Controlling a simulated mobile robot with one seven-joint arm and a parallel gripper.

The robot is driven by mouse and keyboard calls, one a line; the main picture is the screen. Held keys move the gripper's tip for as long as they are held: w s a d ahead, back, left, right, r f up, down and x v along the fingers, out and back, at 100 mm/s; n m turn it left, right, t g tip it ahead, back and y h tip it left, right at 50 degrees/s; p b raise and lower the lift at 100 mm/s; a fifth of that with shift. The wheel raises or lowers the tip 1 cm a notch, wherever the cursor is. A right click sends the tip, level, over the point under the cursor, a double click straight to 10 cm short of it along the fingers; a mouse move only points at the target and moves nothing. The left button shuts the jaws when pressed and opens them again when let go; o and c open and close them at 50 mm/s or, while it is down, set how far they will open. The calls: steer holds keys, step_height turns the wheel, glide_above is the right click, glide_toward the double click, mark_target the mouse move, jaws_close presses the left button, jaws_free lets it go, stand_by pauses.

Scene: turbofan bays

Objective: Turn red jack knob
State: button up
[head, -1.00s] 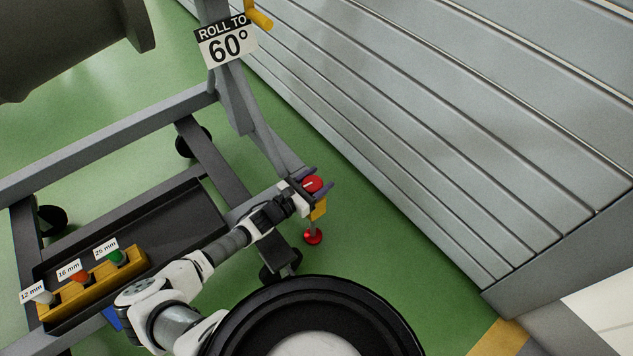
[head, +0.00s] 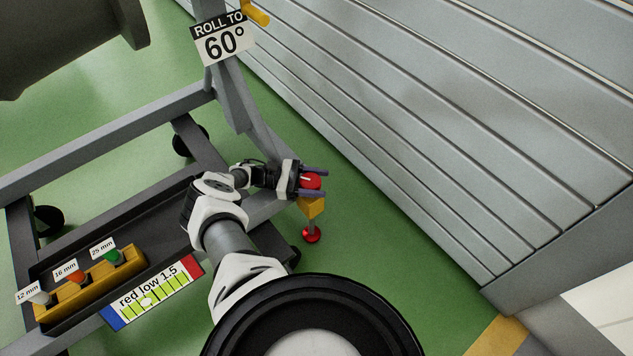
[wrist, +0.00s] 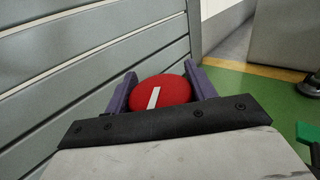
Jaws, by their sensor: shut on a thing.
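The red jack knob (head: 311,181) sits on top of a yellow jack block (head: 312,207) at the stand's near right corner. A thin rod runs down from the block to a red foot (head: 311,235) at floor level. My gripper (head: 314,181) is shut on the knob, one finger on each side. In the wrist view the round knob (wrist: 160,94) lies between my two purple fingers (wrist: 160,92), its white line tilted slightly right of upright. A level card (head: 152,292) reading "red low 1.5" has a pale bubble left of its middle.
A grey louvred wall (head: 450,110) runs close along the right. The stand frame (head: 110,144) carries a "ROLL TO 60°" sign (head: 223,38). A yellow rack (head: 92,285) holds plugs labelled 12, 16 and 25 mm. Green floor (head: 370,240) is clear right of the jack.

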steer(key=shift+s+f+m+g+y+b, duration=0.15)
steer(key=shift+m+g+y+b, duration=0.35)
steer(key=shift+m+g+b, duration=0.9)
steer(key=shift+g+p, duration=0.5)
steer(key=shift+g, duration=0.2)
steer(key=o, duration=1)
steer(key=shift+a, duration=0.15)
